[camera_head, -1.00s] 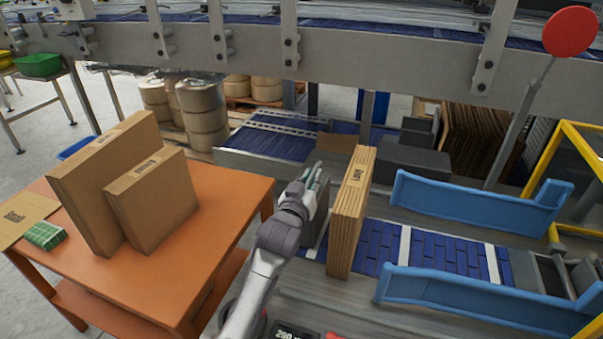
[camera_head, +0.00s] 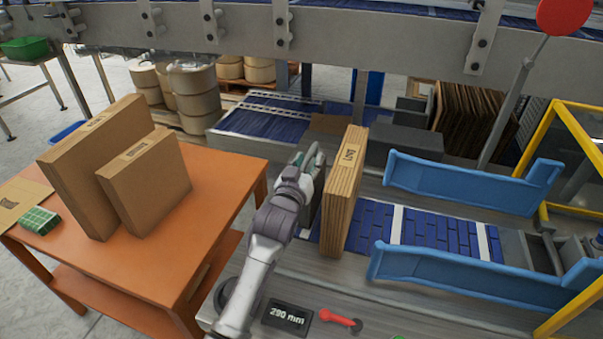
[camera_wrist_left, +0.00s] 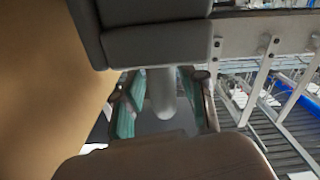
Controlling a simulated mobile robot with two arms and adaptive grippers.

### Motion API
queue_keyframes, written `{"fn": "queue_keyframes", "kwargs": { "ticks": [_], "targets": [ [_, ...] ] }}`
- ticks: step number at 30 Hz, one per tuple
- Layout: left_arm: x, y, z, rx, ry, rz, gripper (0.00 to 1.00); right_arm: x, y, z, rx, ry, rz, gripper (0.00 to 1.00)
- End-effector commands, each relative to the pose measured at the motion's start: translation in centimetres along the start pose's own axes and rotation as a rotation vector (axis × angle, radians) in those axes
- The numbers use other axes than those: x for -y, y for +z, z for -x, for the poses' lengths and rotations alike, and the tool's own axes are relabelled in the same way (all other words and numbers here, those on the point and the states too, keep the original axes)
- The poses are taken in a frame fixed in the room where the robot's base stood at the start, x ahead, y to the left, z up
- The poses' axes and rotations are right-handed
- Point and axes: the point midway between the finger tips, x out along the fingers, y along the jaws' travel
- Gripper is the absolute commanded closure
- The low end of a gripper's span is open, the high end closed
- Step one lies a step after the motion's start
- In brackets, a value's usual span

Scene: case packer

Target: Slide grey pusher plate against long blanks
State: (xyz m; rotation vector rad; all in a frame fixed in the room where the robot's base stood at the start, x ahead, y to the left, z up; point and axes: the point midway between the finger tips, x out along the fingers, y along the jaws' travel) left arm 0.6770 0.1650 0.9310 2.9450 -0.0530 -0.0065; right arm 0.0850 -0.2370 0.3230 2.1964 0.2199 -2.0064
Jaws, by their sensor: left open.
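The grey pusher plate (camera_head: 312,215) stands upright on the conveyor bed, partly hidden by my left gripper and wrist. The long blanks (camera_head: 339,205) stand on edge as a brown stack just right of the plate. At most a narrow gap separates them; I cannot tell if they touch. My left gripper (camera_head: 312,160) is at the plate's top. In the left wrist view, its green-padded fingers (camera_wrist_left: 160,110) are apart with a pale grey post (camera_wrist_left: 161,92) between them. A brown cardboard surface fills that view's left side. My right gripper is not in view.
An orange table (camera_head: 215,200) with two cartons (camera_head: 95,175) stands at left. Blue guide rails (camera_head: 460,185) flank the blue belt (camera_head: 440,232) at right. A 290 mm display (camera_head: 288,317) and a red handle (camera_head: 340,319) are in front. A grey beam (camera_head: 350,45) crosses behind.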

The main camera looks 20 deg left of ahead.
Motion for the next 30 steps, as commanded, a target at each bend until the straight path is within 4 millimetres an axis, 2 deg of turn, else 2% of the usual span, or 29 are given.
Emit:
{"fn": "queue_keyframes", "kwargs": {
  "ticks": [9, 15, 21, 28, 30],
  "targets": [
    [0.0, 0.1, 6.6, 0.002, 0.000, 0.000, 0.59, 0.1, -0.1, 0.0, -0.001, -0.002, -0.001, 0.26],
    [0.0, 0.0, 9.8, 0.000, 0.000, -0.001, 0.59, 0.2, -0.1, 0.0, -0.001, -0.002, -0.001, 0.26],
    [0.0, 0.0, 11.0, -0.001, 0.000, 0.000, 0.59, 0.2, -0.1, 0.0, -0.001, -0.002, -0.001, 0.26],
    [0.0, 0.0, 11.0, -0.001, 0.000, 0.000, 0.59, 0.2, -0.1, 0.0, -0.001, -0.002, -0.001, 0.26],
    [0.0, 0.0, 11.0, -0.001, 0.000, 0.000, 0.70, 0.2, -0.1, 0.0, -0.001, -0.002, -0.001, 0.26]
  ]
}}
